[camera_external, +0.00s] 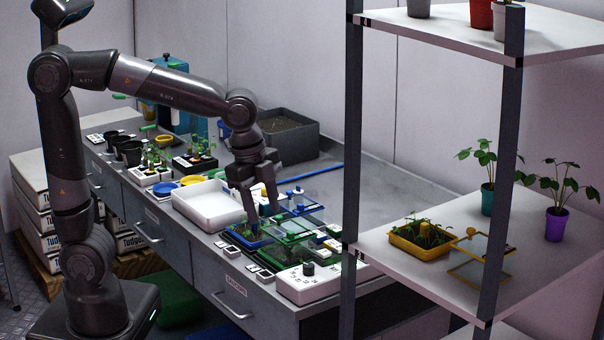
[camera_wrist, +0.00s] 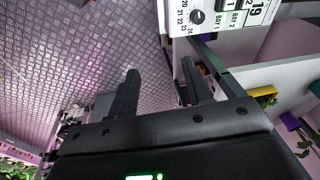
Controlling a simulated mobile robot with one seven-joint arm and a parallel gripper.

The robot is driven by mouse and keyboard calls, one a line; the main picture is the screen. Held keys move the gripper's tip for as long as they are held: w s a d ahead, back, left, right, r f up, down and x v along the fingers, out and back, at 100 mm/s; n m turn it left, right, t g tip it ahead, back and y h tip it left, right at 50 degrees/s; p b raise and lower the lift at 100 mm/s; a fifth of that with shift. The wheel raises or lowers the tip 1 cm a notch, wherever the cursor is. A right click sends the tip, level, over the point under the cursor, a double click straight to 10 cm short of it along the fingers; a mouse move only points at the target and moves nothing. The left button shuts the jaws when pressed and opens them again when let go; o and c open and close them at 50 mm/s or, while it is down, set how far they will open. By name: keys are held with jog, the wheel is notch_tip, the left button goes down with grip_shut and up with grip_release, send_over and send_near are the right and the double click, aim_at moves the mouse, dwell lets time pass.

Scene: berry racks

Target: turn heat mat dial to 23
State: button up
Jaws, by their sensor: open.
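A white control box (camera_external: 318,290) stands at the near right end of the bench, with a dark round dial (camera_external: 308,268) on top. In the wrist view the white box (camera_wrist: 222,24) is at the top edge, partly cut off. Its black dial (camera_wrist: 197,17) shows there beside printed numbers around 20 to 24; I cannot tell the exact setting. A label reading 19 and bay markings are beside it. My gripper (camera_external: 263,213) is open and empty, pointing down over the trays left of and behind the box. Its two fingers (camera_wrist: 159,68) are apart and touch no dial.
Green- and blue-rimmed seedling trays (camera_external: 288,232) lie below and beside my gripper. A white tray (camera_external: 208,204) is to their left. A shelf post (camera_external: 352,130) rises just right of the box. Bare bench (camera_external: 375,185) lies behind.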

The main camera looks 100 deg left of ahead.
aim_at(309, 265)
jog(key=w+a+f+m+g, duration=0.2)
jog(key=w+a+f+m, duration=0.25)
jog(key=w+a, duration=0.3)
jog(key=f, duration=0.7)
jog(key=w+f, duration=0.1)
jog(key=f, duration=0.3)
jog(key=shift+f, duration=0.35)
jog(key=shift+c, duration=0.4)
jog(key=c, duration=0.9)
